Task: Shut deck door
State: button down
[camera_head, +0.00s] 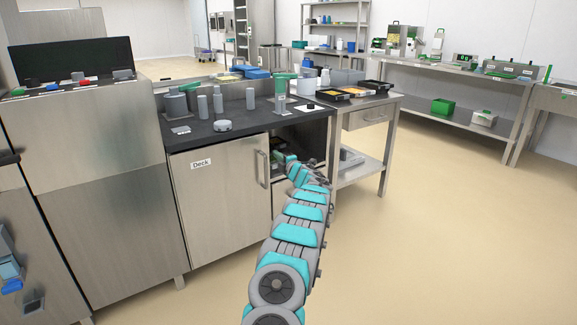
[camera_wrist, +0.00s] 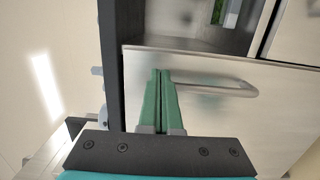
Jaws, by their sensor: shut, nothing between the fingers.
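The deck door (camera_head: 222,205) is a steel cabinet door with a "Deck" label, and its vertical bar handle (camera_head: 262,170) is near its right edge. It looks nearly in line with the cabinet front; I cannot tell if a small gap is left. In the wrist view the deck door (camera_wrist: 230,115) fills the lower right, with the handle (camera_wrist: 240,90) lying sideways. My gripper (camera_wrist: 159,72), with green fingers, is shut and empty. Its tips appear over the door's edge beside one end of the handle; contact is unclear. In the head view my arm reaches to the handle's right.
An open compartment (camera_head: 312,135) is right of the door. The dark countertop (camera_head: 200,135) above holds grey cylinders and a green-topped stand (camera_head: 281,90). A steel side table (camera_head: 385,103) with black trays stands close to my arm's right. The floor (camera_head: 430,230) at right is clear.

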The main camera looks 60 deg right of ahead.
jog(key=v, duration=0.7)
jog(key=shift+s+d+f+b, duration=0.15)
jog(key=shift+s+d+b, duration=0.15)
jog(key=shift+b, duration=0.15)
